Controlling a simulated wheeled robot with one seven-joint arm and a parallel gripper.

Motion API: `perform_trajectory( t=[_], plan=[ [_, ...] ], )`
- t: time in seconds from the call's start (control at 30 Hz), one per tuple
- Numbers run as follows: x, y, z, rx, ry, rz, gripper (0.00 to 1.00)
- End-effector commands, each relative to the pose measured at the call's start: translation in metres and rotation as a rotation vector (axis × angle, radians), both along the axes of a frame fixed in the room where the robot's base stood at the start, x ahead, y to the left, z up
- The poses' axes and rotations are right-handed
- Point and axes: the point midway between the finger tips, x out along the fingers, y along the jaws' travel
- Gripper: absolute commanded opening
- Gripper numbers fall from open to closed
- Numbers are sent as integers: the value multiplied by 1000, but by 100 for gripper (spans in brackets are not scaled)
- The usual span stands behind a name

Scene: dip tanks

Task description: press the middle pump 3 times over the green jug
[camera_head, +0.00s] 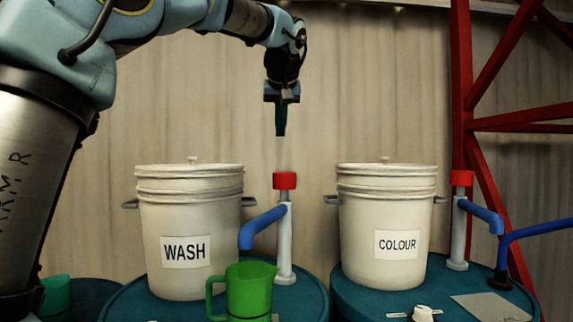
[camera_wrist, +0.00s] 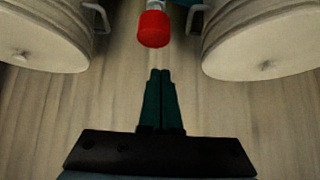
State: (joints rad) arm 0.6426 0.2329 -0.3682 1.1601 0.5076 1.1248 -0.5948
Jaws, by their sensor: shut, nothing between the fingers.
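The pump (camera_head: 284,225) by the WASH bucket has a white post, a blue spout and a red cap. Its red cap also shows in the wrist view (camera_wrist: 154,29). The green jug (camera_head: 249,290) stands upright below this pump's spout, its handle to the left. My gripper (camera_head: 281,134) points down above the red cap, with a clear gap between them. In the wrist view its green fingers (camera_wrist: 160,72) are together and empty, apart from the cap. Another pump (camera_head: 459,225) with a red cap and blue spout stands by the COLOUR bucket.
The white WASH bucket (camera_head: 190,220) and COLOUR bucket (camera_head: 387,220) are lidded and stand on round teal tops on either side of the pump. A red metal frame (camera_head: 462,70) rises at right. A teal cup (camera_head: 56,295) sits at lower left. The air around my gripper is free.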

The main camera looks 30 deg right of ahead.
Motion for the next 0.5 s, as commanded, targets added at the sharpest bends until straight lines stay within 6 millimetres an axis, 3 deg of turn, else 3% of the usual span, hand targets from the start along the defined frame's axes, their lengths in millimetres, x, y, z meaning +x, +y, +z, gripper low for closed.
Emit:
perform_trajectory(
  t=[0.17, 0.5],
  plan=[
    [-8, -9, 19, -29, -14, 3, 0],
    [-8, -10, 19, -30, -15, 4, 0]
  ],
)
